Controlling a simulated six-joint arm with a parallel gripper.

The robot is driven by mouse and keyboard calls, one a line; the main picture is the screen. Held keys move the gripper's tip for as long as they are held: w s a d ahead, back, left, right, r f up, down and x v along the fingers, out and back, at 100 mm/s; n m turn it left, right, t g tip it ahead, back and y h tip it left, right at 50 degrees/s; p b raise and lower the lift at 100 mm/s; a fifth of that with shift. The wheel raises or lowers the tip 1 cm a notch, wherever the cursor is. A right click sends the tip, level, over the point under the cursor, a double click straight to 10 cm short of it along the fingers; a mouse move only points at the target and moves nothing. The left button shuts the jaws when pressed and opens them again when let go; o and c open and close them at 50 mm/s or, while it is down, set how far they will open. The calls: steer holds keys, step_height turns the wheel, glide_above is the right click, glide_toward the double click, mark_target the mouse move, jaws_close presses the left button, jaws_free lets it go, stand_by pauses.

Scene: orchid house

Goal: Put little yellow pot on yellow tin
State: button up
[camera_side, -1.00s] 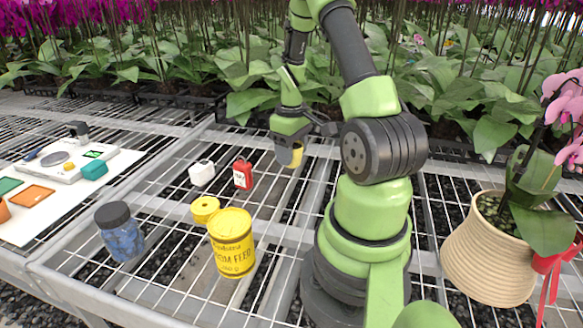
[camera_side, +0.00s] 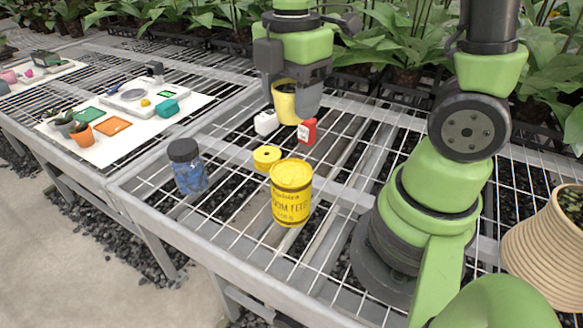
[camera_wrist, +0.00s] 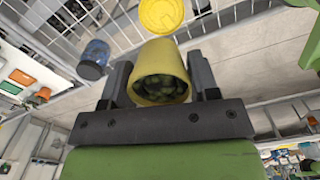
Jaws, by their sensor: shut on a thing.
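The little yellow pot (camera_side: 286,103) is held between the fingers of my gripper (camera_side: 292,108), up in the air above the bench. In the wrist view the pot (camera_wrist: 160,72) shows its open mouth with green growth inside, and both fingers press on its sides. The yellow tin (camera_side: 291,200) with printed lettering stands upright on the wire bench, nearer the side camera and lower than the pot. Its round yellow top (camera_wrist: 161,14) shows at the top of the wrist view, apart from the pot.
A short yellow roll-like thing (camera_side: 267,157) lies left of the tin. A white bottle (camera_side: 265,122) and a red bottle (camera_side: 307,132) stand behind it. A blue-filled jar (camera_side: 188,172) stands to the left. A ribbed plant pot (camera_side: 548,250) stands at right.

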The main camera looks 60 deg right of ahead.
glide_above(291, 172)
step_height(291, 172, down, 5)
steer(key=shift+r, duration=0.1)
steer(key=shift+f, duration=2.5)
steer(key=shift+f, duration=0.1)
steer(key=o, duration=0.9)
